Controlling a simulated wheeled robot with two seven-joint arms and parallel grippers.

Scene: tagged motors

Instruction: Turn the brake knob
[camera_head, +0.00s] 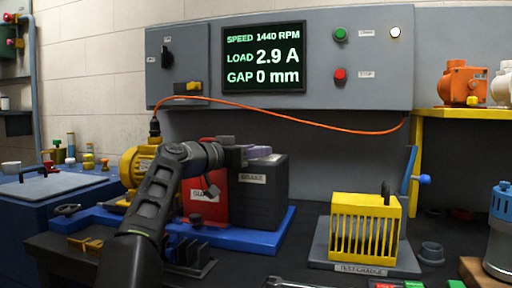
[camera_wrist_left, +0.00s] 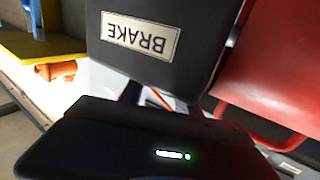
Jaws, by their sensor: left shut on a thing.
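The dark grey brake box (camera_head: 262,200) stands on a blue base beside a red block, with a BRAKE label on its front. The brake box also fills the top of the left wrist view (camera_wrist_left: 120,70), its label upside down. My left gripper (camera_head: 243,154) is at the top of the brake box, shut on the brake knob. Only a pale purple-grey piece at the box top (camera_head: 262,151), which looks like the knob, shows past the fingers. The grip itself is mostly hidden. My right gripper is not in view.
The display (camera_head: 264,57) reads speed 1440 RPM, load 2.9 A, gap 0 mm. A yellow motor (camera_head: 137,166) is left of the red block (camera_head: 205,207). An orange cable (camera_head: 290,118) hangs behind. A yellow slotted cage (camera_head: 345,208) stands right of the brake box.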

